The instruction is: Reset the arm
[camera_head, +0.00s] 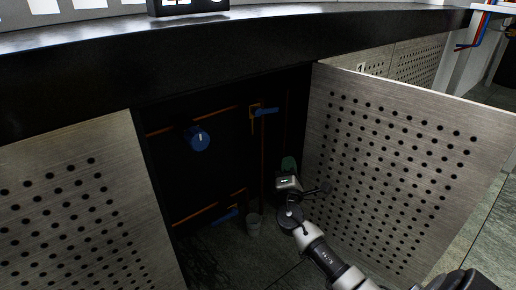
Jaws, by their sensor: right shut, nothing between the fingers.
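My right arm comes in from the lower right, and my right gripper (289,170) is inside the open cabinet, near the open right door (395,180). The gripper looks shut with nothing in it; its fingertips are dark and hard to make out. A small green thing shows right at its tip, and I cannot tell whether they touch. My left gripper is not in view.
The left perforated panel (75,205) flanks the opening. Inside are a blue round handle (198,138), blue valve levers (266,111) on copper pipes, and a grey cup-like container (254,224) low down. A dark countertop (240,45) overhangs everything.

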